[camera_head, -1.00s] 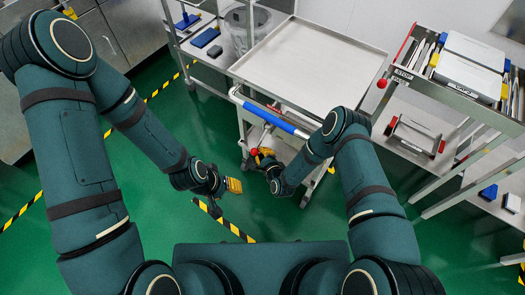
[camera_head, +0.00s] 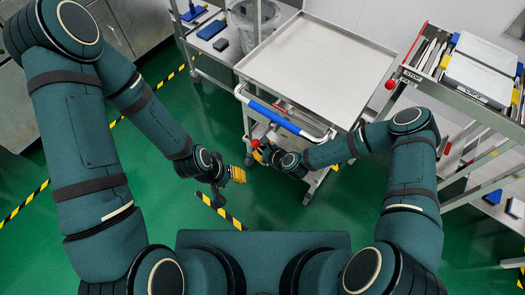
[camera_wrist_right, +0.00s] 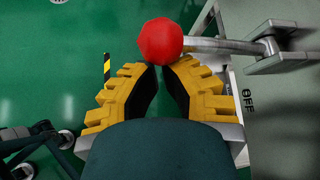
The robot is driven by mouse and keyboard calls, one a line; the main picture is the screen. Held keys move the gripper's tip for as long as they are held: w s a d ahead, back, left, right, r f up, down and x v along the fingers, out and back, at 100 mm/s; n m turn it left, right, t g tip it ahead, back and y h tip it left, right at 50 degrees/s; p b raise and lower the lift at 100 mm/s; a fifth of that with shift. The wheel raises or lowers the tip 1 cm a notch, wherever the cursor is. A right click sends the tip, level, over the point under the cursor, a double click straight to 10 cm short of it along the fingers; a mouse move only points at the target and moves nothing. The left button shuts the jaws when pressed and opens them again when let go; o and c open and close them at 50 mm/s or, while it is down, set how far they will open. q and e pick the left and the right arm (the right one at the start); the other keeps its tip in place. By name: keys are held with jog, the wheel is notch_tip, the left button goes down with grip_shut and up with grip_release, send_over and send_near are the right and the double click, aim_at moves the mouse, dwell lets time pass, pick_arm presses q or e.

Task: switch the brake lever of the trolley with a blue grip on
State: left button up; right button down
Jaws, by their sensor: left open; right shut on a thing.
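The trolley with the blue grip (camera_head: 274,117) stands ahead of me with an empty flat top tray (camera_head: 315,62). Its brake lever ends in a red ball knob (camera_head: 255,143), low at the trolley's near left side. In the right wrist view the red knob (camera_wrist_right: 161,41) sits at the fingertips, and the metal lever rod (camera_wrist_right: 222,44) runs right to a bracket. My right gripper (camera_wrist_right: 160,66) is shut on the knob, its yellow fingers on either side. An "OFF" mark shows beside the right finger. My left gripper (camera_head: 238,175) is open and empty over the floor, left of the trolley.
A second cart (camera_head: 440,84) with a red knob (camera_head: 390,84), books and boxes stands to the right. A shelf (camera_head: 207,30) with blue items and a bin stand behind left. Green floor with yellow-black tape (camera_head: 220,212) is open in front.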

aim_at(258, 141)
pick_arm(q)
jog(key=shift+s+r+p, duration=0.15)
jog(key=shift+r+p, duration=0.7)
pick_arm(e)
jog(key=shift+m+g+y, duration=0.5)
jog(key=shift+m+g, duration=0.1)
jog(key=shift+g, duration=0.1)
jog(key=shift+w+d+r, duration=0.1)
jog(key=shift+w+r, duration=0.05)
jog(key=shift+r, duration=1.15)
jog(key=shift+w+r, duration=0.1)
jog(key=shift+r, duration=1.15)
jog(key=shift+w+r, duration=0.1)
jog(key=shift+r, duration=0.05)
pick_arm(q)
jog(key=shift+f, duration=0.1)
